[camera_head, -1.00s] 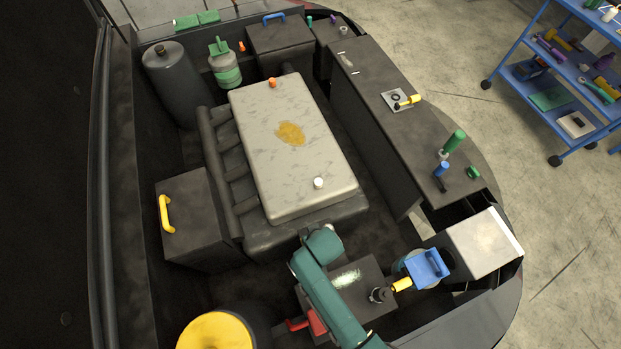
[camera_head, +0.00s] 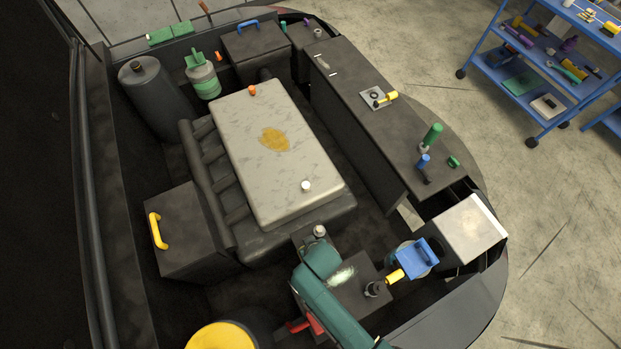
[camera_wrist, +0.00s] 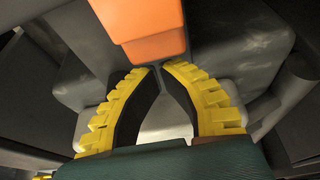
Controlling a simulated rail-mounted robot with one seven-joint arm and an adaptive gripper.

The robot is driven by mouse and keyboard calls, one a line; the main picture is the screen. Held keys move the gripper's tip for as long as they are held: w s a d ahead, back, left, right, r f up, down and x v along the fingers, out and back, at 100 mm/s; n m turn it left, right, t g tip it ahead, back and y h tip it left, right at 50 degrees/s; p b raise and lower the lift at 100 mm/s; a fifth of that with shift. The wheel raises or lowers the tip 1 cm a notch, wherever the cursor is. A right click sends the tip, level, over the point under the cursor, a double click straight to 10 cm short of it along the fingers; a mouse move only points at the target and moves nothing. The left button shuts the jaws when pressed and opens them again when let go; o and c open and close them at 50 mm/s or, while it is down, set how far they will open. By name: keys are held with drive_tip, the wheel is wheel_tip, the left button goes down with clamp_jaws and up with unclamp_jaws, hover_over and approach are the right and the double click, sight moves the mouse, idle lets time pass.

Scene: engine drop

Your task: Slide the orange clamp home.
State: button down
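An orange block, which looks like the orange clamp (camera_wrist: 150,28), is at the top middle of the wrist view, just beyond my fingertips. My gripper (camera_wrist: 164,68) has yellow ribbed fingers with dark inner faces. The fingers bend inward and their tips come together, with no thing seen held between them. Whether the tips touch the orange block I cannot tell. In the head view my teal arm reaches into the engine bay and hides my gripper. The orange clamp cannot be made out there.
The pale engine cover (camera_head: 272,155) has an orange cap (camera_head: 252,90) and a white cap (camera_head: 306,186). Red (camera_head: 305,325) and yellow (camera_head: 222,337) parts lie near my arm. A blue cart (camera_head: 530,90) stands outside.

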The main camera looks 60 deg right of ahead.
drive_tip(key=shift+w+d, duration=0.7)
drive_tip(key=shift+w, duration=0.35)
drive_tip(key=r, duration=0.2)
drive_tip(key=shift+w+d+r+p, duration=0.15)
drive_tip(key=shift+w+r+p, duration=0.15)
drive_tip(key=shift+p, duration=0.1)
drive_tip(key=s+p+v, duration=0.1)
drive_tip(key=v, duration=0.6)
drive_tip(key=shift+a+r, duration=0.2)
drive_tip(key=shift+a, duration=0.1)
